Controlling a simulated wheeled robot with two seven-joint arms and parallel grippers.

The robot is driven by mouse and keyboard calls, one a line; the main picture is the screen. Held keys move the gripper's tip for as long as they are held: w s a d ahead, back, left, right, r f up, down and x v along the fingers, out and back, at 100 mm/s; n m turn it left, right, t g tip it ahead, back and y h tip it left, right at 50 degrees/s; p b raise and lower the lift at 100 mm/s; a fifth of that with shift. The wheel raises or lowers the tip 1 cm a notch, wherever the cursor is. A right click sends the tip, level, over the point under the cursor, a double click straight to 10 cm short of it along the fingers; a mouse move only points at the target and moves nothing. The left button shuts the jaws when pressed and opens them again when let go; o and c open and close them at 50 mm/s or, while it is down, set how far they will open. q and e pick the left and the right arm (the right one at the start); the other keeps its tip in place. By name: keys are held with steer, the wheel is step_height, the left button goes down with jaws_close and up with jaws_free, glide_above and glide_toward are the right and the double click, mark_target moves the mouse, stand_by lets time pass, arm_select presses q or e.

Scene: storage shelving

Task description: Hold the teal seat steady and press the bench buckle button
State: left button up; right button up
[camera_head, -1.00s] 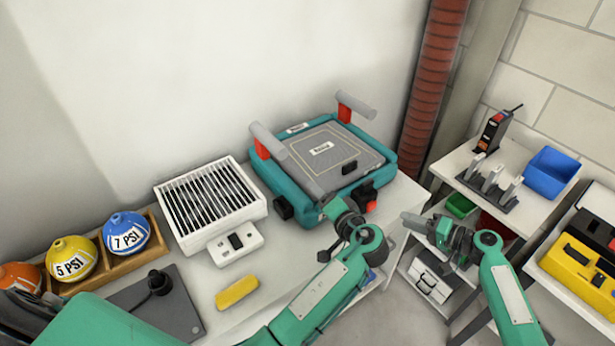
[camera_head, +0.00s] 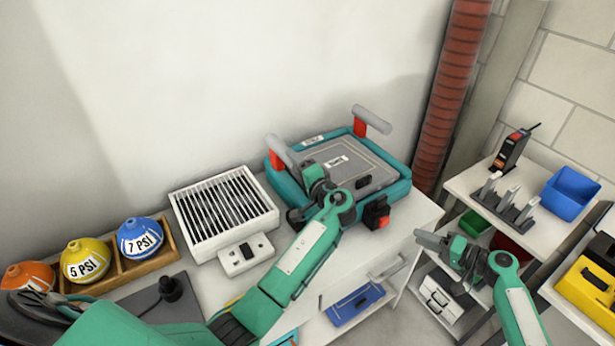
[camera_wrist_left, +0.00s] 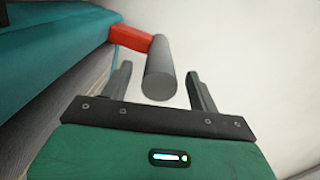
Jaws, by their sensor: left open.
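The teal seat (camera_head: 401,190), with a grey top pad, sits on the white bench against the wall. Grey bar handles on red brackets rise at its left (camera_head: 283,151) and right (camera_head: 372,120). My left gripper (camera_head: 306,168) is over the seat's left side, by the left handle. In the left wrist view the open fingers (camera_wrist_left: 158,72) lie on either side of the grey handle (camera_wrist_left: 161,80), with gaps. The black buckle with a red button (camera_head: 377,213) is at the seat's front right. My right gripper (camera_head: 424,236) is right of the buckle, apart from it; its jaw opening is unclear.
A white slatted box (camera_head: 222,215) and a white switch box (camera_head: 245,254) stand left of the seat. Several PSI-labelled balls sit in a wooden rack (camera_head: 166,262). A side shelf (camera_head: 465,187) at right holds a blue bin (camera_head: 569,193). The floor gap between benches is open.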

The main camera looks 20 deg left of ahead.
arm_select(q)
steer(key=shift+x, duration=1.3)
